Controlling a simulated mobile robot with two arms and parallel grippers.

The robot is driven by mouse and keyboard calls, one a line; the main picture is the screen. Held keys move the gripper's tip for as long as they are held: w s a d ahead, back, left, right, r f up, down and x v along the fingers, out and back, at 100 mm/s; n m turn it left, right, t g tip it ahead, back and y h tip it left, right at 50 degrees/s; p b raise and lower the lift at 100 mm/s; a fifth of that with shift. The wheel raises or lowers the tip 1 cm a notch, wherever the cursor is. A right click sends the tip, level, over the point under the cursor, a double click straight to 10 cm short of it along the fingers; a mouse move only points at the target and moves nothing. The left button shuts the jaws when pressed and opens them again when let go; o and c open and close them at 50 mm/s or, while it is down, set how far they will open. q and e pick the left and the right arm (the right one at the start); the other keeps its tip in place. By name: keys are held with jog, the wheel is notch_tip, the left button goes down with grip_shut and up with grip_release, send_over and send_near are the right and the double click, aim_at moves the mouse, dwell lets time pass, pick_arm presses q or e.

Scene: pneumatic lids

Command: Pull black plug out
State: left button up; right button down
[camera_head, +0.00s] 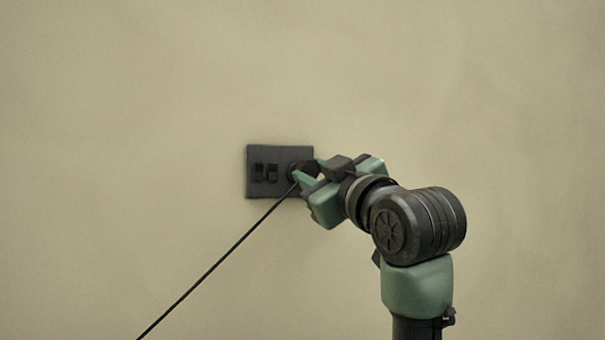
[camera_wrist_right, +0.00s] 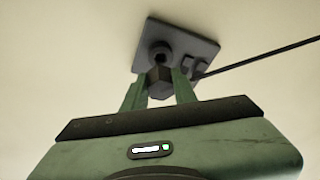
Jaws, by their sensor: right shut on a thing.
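The black plug (camera_wrist_right: 159,83) is between the two green fingers of my right gripper (camera_head: 309,172), which is shut on it. In the right wrist view the gripper (camera_wrist_right: 160,77) has a finger on each side of the plug. The dark wall plate (camera_head: 263,188) is mounted on the wall. Its round socket (camera_wrist_right: 160,52) shows just beyond the plug in the wrist view. I cannot tell whether the plug's tip is still inside the socket. A thin black cable (camera_head: 215,265) runs from near the fingertips down to the left. My left gripper is not in view.
Two small dark switches (camera_head: 265,172) sit on the plate's left part. The beige wall (camera_head: 120,120) around the plate is bare, with free room on all sides. The cable crosses the lower left in the head view.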

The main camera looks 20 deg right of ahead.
jog(key=s+r, duration=0.4)
jog(key=r, duration=0.2)
jog(key=shift+s+r, duration=0.3)
jog(key=shift+r, duration=0.1)
jog(key=shift+d, duration=0.1)
dwell(0.6)
